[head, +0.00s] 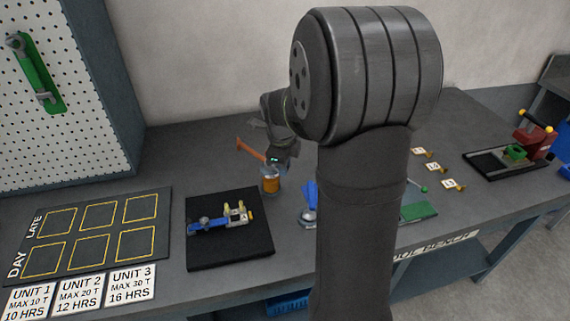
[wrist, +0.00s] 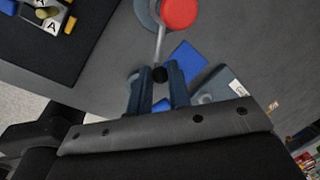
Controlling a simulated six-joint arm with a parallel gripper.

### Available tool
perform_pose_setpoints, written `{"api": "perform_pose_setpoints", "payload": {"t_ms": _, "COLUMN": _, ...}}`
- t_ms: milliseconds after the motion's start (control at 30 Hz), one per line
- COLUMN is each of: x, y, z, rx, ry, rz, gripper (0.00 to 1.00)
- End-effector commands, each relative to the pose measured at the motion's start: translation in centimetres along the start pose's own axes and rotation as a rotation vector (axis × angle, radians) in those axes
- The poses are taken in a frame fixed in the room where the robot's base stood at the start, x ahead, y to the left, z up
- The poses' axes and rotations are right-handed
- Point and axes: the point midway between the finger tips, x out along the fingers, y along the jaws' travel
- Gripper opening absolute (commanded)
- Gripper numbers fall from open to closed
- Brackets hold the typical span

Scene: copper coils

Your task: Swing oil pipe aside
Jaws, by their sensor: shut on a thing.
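My gripper (wrist: 158,82) is shut on the dark knobbed end of a thin grey pipe (wrist: 161,46) in the wrist view. The pipe runs up to a red round part (wrist: 180,12) above a pale round base. An orange-red bar (head: 250,150) sticks out to the left there. The jar stands just right of the black mat. My arm and gripper hide part of the pipe in the head view.
A marked board (head: 166,205) lies at the left. Small numbered cards (head: 433,167) lie at the right.

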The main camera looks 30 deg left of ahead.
Motion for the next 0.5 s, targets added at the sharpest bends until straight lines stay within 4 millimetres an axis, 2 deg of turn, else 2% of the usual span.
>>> {"api": "perform_pose_setpoints", "payload": {"t_ms": 167, "x": -0.12, "y": 0.02, "z": 0.09, "rx": -0.001, "ry": -0.002, "rz": 0.0, "gripper": 0.0}}
{"api": "perform_pose_setpoints", "payload": {"t_ms": 200, "x": -0.11, "y": 0.02, "z": 0.09, "rx": -0.001, "ry": -0.002, "rz": 0.0, "gripper": 0.25}}
{"api": "perform_pose_setpoints", "payload": {"t_ms": 267, "x": -0.1, "y": 0.03, "z": 0.09, "rx": -0.001, "ry": -0.002, "rz": 0.0, "gripper": 0.37}}
{"api": "perform_pose_setpoints", "payload": {"t_ms": 300, "x": -0.09, "y": 0.03, "z": 0.08, "rx": -0.001, "ry": -0.001, "rz": 0.0, "gripper": 0.39}}
{"api": "perform_pose_setpoints", "payload": {"t_ms": 500, "x": -0.04, "y": 0.04, "z": 0.06, "rx": -0.002, "ry": -0.001, "rz": 0.001, "gripper": 0.39}}
